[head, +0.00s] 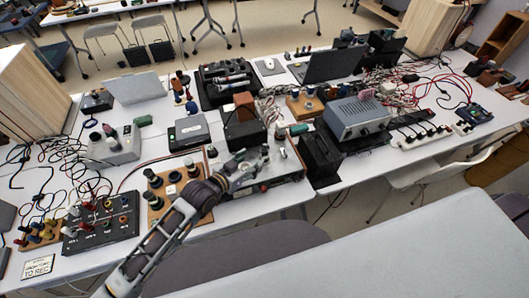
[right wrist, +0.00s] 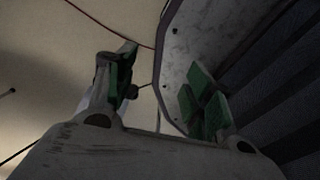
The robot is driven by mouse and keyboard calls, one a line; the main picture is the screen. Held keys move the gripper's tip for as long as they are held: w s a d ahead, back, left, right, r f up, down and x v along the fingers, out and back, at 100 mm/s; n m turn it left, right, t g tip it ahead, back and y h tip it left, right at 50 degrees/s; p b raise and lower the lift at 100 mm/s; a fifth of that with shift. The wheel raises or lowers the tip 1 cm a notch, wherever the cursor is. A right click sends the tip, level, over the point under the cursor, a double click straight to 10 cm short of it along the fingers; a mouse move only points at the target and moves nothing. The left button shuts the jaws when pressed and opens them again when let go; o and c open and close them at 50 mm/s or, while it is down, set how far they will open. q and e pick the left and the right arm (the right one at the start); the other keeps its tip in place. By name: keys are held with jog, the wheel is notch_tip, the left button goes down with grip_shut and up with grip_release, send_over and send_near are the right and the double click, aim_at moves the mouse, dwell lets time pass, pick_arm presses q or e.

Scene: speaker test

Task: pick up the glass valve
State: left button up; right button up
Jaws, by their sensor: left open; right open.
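My left gripper (head: 246,166) is open over a flat silver unit (head: 278,181) with a dark front, at the middle of the near table edge. Small upright parts stand on this unit's top, close to the fingertips. They are too small for me to tell whether one is the glass valve, and the gripper hides part of the unit. I see nothing between the left fingers. My right gripper (right wrist: 162,92) is open and empty in the right wrist view, with green pads on both fingers. It is out of the head view.
A wooden board with dark knobs (head: 158,190) lies just left of the left gripper. A black box (head: 320,157) stands to its right, near a grey metal instrument (head: 356,120). Cables and small devices crowd the white table (head: 75,265). A grey chair (head: 250,262) stands in front.

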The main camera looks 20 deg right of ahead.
aim_at(261, 152)
pick_arm(q)
jog(key=shift+x, duration=1.9)
jog(key=shift+w+d+f+p, duration=0.2)
jog(key=shift+w+d+p, duration=0.25)
jog(key=shift+w+d, duration=0.55)
jog(key=shift+x, duration=1.25)
jog(key=shift+s, duration=0.1)
jog(key=shift+c, duration=0.2)
jog(key=c, duration=1.1)
jog(key=shift+r+b, duration=0.3)
jog(key=shift+r, duration=4.7)
